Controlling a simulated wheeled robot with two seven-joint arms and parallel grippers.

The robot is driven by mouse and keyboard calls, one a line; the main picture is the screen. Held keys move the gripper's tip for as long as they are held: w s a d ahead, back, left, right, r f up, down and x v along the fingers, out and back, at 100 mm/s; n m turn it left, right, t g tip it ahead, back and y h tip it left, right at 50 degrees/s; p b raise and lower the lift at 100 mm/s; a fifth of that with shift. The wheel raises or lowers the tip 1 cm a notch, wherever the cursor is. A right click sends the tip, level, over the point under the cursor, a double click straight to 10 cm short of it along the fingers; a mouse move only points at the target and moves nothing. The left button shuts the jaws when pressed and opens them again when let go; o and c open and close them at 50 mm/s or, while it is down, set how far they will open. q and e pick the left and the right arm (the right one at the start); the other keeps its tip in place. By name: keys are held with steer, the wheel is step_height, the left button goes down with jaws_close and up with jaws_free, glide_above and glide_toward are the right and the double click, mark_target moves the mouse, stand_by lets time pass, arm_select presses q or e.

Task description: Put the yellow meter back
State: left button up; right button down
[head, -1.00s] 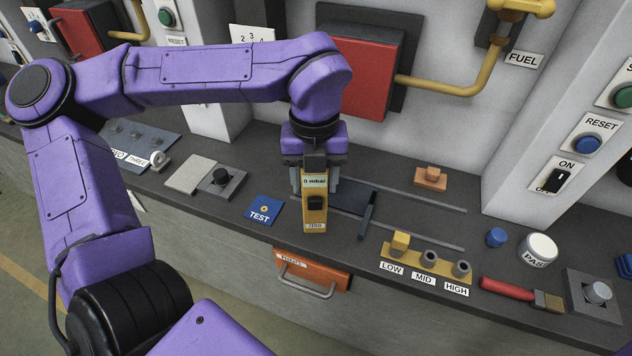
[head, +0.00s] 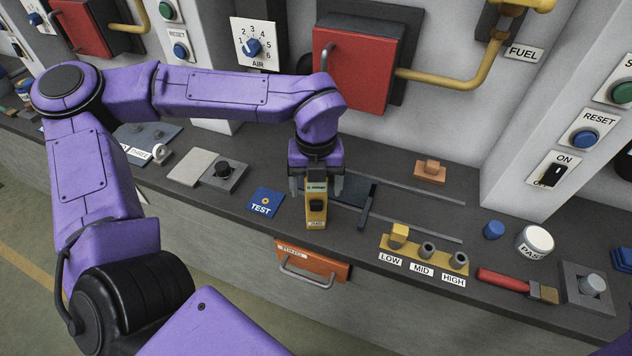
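The yellow meter (head: 316,212) has a small display at its top and a black part on its face. It is at the bench's front edge, between the blue TEST card (head: 264,202) and a dark plate (head: 350,191). My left gripper (head: 316,188) is directly above and behind it, with one finger on each side of its upper part. I cannot tell whether the fingers press on it, or whether its base rests on the bench. My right gripper is out of view.
An orange drawer front (head: 311,264) with a handle is below the meter. Further right are the yellow LOW/MID/HIGH rack (head: 424,255) and a red-handled brush (head: 505,282). A red box (head: 352,72) is on the wall behind.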

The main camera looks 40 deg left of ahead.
arm_select(q)
steer(key=shift+r, duration=0.15)
step_height(320, 180, up, 12)
steer(key=shift+r+b, duration=0.1)
steer(key=shift+b, duration=0.35)
stand_by(0.4)
